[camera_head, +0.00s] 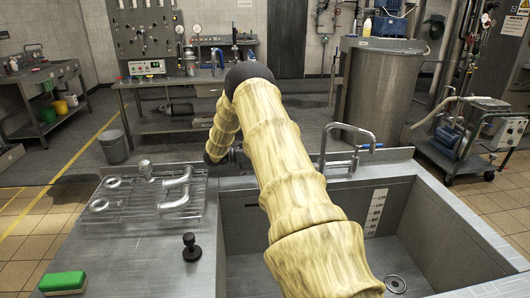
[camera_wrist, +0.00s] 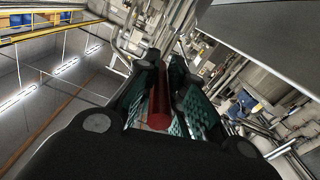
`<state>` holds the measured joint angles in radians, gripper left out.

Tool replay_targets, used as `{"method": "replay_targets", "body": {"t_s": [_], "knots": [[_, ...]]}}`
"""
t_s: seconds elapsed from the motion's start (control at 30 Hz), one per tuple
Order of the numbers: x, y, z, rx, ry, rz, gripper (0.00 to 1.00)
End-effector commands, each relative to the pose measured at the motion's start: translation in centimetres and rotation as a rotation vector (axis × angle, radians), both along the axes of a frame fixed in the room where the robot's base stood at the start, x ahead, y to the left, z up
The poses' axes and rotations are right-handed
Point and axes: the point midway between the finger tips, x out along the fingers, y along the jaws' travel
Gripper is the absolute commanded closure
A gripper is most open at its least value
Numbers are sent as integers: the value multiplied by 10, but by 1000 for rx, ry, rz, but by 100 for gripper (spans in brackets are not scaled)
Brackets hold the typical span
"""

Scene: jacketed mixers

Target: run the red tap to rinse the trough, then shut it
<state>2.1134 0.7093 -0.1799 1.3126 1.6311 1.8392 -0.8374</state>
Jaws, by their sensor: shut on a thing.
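In the wrist view my gripper (camera_wrist: 164,70) has its two green-padded fingers on either side of a red bar (camera_wrist: 159,108), which appears to be the red tap's handle. The gripper is shut on it. In the head view my arm hides the gripper and the red handle. The grey metal trough (camera_head: 425,215) fills the front right, with a white level scale (camera_head: 375,212) on its back wall and a drain (camera_head: 395,284) in its floor. A bent metal spout (camera_head: 347,130) stands behind the trough's back edge. I see no water from it.
Metal pipe fittings (camera_head: 178,190) lie on a wire rack left of the trough. A black knob (camera_head: 190,246) and a green sponge (camera_head: 63,283) are on the front left counter. A large steel vessel (camera_head: 380,90) stands behind.

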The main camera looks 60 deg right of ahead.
Motion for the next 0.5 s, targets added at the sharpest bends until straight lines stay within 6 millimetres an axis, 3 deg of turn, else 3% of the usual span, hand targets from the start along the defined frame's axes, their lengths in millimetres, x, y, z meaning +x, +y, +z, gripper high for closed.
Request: {"method": "replay_targets", "body": {"t_s": [0.23, 0.27, 0.37, 0.5], "knots": [[0, -2, 2, -6, 1, 1, 100], [0, -2, 3, -7, 1, 1, 87], [0, -2, 3, -7, 1, 1, 69], [1, -2, 3, -7, 1, 1, 64]]}}
